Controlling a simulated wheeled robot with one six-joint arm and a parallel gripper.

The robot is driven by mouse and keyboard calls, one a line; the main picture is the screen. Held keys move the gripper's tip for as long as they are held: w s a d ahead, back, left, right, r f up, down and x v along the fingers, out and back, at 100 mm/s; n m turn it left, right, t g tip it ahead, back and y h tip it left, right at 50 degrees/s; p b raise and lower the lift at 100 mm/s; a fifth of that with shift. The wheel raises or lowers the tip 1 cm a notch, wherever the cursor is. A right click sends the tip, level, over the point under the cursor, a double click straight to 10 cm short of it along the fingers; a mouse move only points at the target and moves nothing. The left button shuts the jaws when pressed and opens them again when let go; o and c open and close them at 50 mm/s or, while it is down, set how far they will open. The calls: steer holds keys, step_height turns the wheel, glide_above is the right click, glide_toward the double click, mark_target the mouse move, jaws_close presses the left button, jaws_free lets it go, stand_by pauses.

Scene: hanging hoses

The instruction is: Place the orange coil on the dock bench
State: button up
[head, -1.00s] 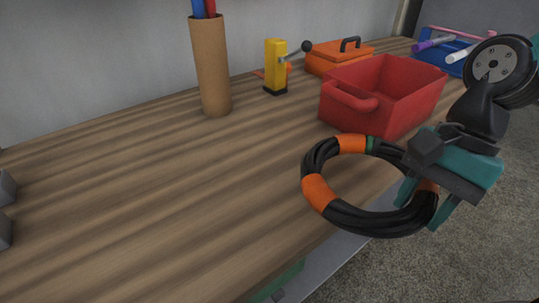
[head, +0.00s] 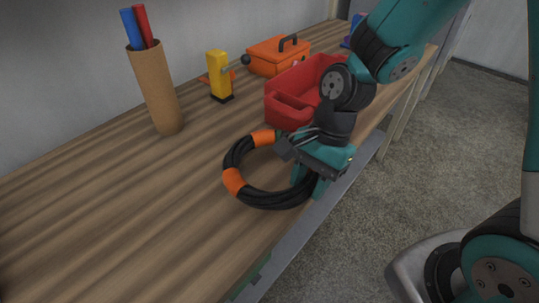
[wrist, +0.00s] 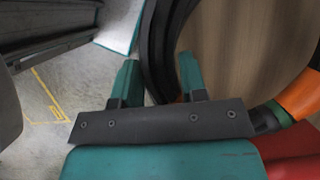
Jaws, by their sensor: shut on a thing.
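The orange coil (head: 233,181) is a ring of black hose wrapped with orange bands. In the head view it lies roughly flat over the front part of the wooden bench (head: 90,220); I cannot tell whether it touches the top. My gripper (head: 308,184) is shut on the coil's right side, near the bench's front edge. In the wrist view the black hose (wrist: 155,45) passes between my gripper's two teal fingers (wrist: 157,80), and an orange band (wrist: 300,95) shows at the right. The gripped part of the coil is partly hidden in the head view.
A red bin (head: 285,112) stands just behind the coil. A yellow-handled tool (head: 219,78), an orange toolbox (head: 270,62) and a cardboard tube (head: 155,92) holding blue and red rolls stand along the wall. The bench's left part is clear.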

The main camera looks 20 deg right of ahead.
glide_above(266, 183)
steer(key=shift+w+d+f, duration=0.15)
steer(key=shift+w+d, duration=0.2)
steer(key=shift+d, duration=0.1)
steer(key=shift+f, duration=1.7)
steer(key=o, duration=1.2)
steer(key=shift+f, duration=0.1)
steer(key=shift+c, duration=0.2)
